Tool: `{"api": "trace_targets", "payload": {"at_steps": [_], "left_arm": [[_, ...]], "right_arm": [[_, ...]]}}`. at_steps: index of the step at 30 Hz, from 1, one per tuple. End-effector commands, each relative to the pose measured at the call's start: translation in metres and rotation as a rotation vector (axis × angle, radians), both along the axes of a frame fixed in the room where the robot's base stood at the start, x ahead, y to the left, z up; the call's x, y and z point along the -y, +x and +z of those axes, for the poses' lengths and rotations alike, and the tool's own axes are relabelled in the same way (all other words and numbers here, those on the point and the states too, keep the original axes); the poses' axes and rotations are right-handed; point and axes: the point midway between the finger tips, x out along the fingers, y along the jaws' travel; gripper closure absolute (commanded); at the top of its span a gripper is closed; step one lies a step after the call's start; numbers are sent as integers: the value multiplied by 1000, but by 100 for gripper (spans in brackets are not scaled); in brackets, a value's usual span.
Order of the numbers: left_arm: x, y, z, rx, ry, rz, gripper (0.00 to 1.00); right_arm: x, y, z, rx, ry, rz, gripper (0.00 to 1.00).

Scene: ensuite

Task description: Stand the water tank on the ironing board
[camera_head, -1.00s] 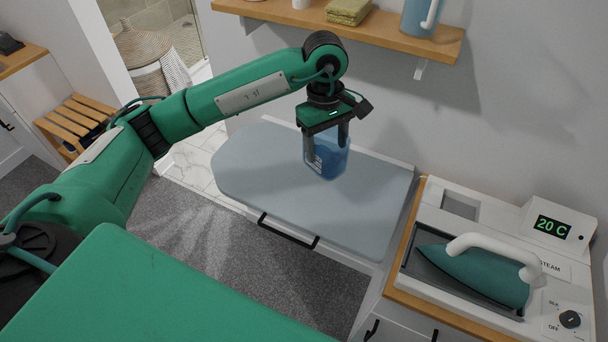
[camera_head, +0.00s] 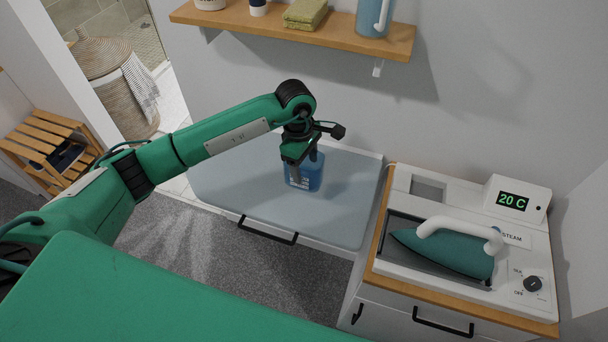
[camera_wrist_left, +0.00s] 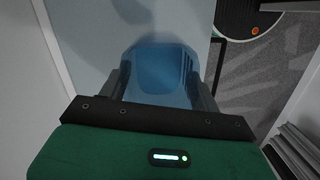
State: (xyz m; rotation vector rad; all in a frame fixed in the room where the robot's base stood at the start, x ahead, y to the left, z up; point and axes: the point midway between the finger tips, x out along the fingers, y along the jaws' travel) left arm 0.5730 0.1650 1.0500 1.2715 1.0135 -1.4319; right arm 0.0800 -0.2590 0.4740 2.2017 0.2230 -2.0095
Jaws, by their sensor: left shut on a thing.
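The water tank (camera_head: 306,172) is a blue translucent container with white markings on its side. It is upright over the middle of the grey-blue ironing board (camera_head: 235,178); I cannot tell for sure whether its base touches the board. My left gripper (camera_head: 304,166) points down and is shut on the tank, one finger on each side. In the left wrist view the tank (camera_wrist_left: 162,70) sits between the two dark fingers, with the pale board (camera_wrist_left: 100,22) beyond it. My right gripper is not in view.
The steam station with its teal iron (camera_head: 445,250) stands on a cabinet to the right of the board. A wooden shelf (camera_head: 300,34) on the wall holds a blue jug (camera_head: 372,18) and folded towels (camera_head: 305,13). The board around the tank is clear.

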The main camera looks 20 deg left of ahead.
Motion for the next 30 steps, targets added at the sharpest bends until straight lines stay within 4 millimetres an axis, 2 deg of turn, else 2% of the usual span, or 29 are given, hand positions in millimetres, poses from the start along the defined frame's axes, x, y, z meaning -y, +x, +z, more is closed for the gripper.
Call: {"api": "trace_targets", "payload": {"at_steps": [1,4,11,19,30], "left_arm": [[0,-1,-7,-3,-1,1,63],[0,0,-23,-1,-1,1,63],[0,0,-38,1,-1,0,63],[0,0,-73,-1,0,0,63],[0,1,-80,2,0,-1,63]], "right_arm": [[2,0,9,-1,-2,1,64],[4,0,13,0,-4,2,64],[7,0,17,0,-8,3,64],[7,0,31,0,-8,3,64],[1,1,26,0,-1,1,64]]}}
